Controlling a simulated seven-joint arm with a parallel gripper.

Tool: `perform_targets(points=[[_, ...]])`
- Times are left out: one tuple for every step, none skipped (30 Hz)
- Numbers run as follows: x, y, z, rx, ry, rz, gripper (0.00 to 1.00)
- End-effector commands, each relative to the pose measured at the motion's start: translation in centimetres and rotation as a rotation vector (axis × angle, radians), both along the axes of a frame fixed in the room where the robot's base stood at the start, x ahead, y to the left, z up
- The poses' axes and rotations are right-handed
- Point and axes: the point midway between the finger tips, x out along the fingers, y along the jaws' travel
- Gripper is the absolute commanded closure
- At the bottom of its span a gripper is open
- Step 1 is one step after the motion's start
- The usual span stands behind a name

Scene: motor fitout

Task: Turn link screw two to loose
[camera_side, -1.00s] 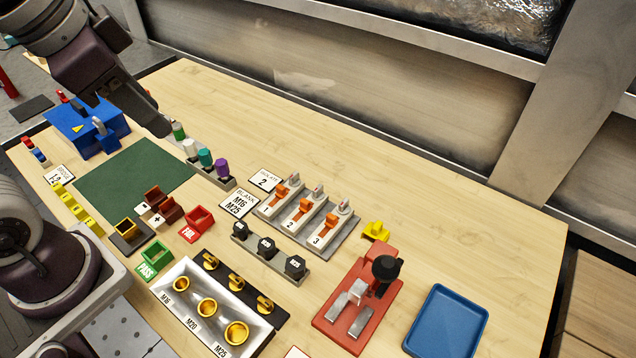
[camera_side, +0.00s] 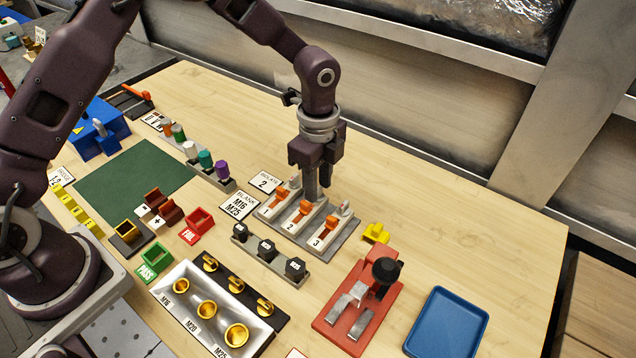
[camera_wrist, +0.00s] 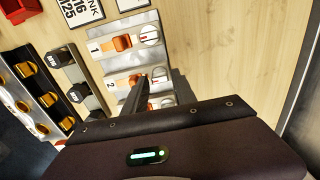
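The grey link block (camera_side: 347,226) carries three numbered rows, each with an orange link and a pale round screw at its far end. Link two (camera_side: 304,209) lies in the middle row; it also shows in the wrist view (camera_wrist: 124,82). Link screw two (camera_wrist: 159,74) shows in the wrist view beside my fingers, but they mostly hide it in the side view. My gripper (camera_side: 314,192) points down over the far end of the middle row. The finger gap is not clear, and I cannot tell whether the fingers touch the screw.
Screw one (camera_wrist: 149,36) and screw three (camera_side: 345,208) stand close on either side. A card reading ISOLATE 2 (camera_side: 265,184) lies left of the block. Black plugs (camera_side: 266,248) stand in front, and a yellow piece (camera_side: 376,233) and red fixture (camera_side: 340,320) to the right.

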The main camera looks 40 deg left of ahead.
Motion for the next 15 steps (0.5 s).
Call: perform_targets(points=[[0.0, -0.01, -0.36, 0.0, 0.0, 0.0, 0.67], [0.0, -0.01, -0.49, 0.0, -0.001, 0.001, 0.67], [0.0, -0.01, -0.59, 0.0, -0.001, 0.001, 0.67], [0.0, -0.01, -0.62, 0.0, -0.001, 0.001, 0.67], [0.0, 0.0, -0.62, 0.0, -0.001, 0.001, 0.67], [0.01, 0.0, -0.61, 0.0, -0.001, 0.001, 0.67], [0.01, 0.0, -0.6, 0.0, -0.001, 0.001, 0.67], [0.01, 0.0, -0.59, 0.0, -0.001, 0.001, 0.67], [0.01, 0.0, -0.58, 0.0, -0.001, 0.001, 0.69], [0.01, 0.01, -0.58, 0.0, -0.001, 0.002, 0.75], [0.01, 0.01, -0.58, 0.0, -0.001, 0.002, 0.81], [0.01, 0.01, -0.57, 0.0, -0.001, 0.002, 0.89], [0.01, 0.01, -0.57, 0.0, -0.001, 0.002, 0.95], [0.01, 0.01, -0.56, 0.0, -0.001, 0.002, 1.0], [0.01, 0.01, -0.56, 0.0, -0.001, 0.002, 1.0]])
